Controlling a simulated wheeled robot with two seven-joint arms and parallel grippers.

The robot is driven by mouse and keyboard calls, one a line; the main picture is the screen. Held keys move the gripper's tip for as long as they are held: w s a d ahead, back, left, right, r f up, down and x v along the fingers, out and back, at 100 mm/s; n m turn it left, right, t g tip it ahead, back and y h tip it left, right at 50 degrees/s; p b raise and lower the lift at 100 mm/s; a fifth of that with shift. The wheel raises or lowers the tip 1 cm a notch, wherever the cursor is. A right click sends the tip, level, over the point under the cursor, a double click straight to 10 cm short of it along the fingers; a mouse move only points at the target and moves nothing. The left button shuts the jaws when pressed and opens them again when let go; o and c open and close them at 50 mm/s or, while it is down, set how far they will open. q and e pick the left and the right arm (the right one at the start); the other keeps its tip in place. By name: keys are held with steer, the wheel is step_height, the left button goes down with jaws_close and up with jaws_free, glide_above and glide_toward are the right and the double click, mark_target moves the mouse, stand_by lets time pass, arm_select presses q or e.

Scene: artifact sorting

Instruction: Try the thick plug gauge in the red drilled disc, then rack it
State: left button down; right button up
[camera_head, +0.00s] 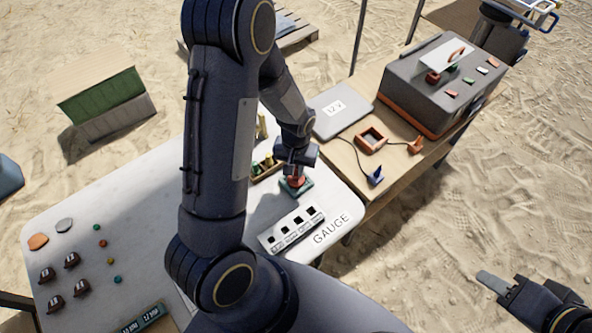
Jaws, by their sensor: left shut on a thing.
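A red disc (295,183) sits on a small teal base (296,195) on the white table, near its right end. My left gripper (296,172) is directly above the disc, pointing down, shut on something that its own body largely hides. I cannot tell whether this is the plug gauge or part of the disc. A small wooden rack (262,174) with yellow-green pegs stands just left of the gripper, partly behind my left arm. My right gripper (490,283) is off to the lower right over sand; whether its fingers are apart is unclear.
A white block with square black holes (291,232) lies in front, beside the printed word GAUGE. Dark red pieces (72,261) and small coloured balls lie at the table's left. A wooden table (350,130) behind carries a grey case (440,80). My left arm covers the middle.

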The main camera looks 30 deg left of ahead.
mark_target(296, 167)
arm_select(q)
steer(key=shift+r+p, duration=1.65)
steer(key=shift+r, duration=0.8)
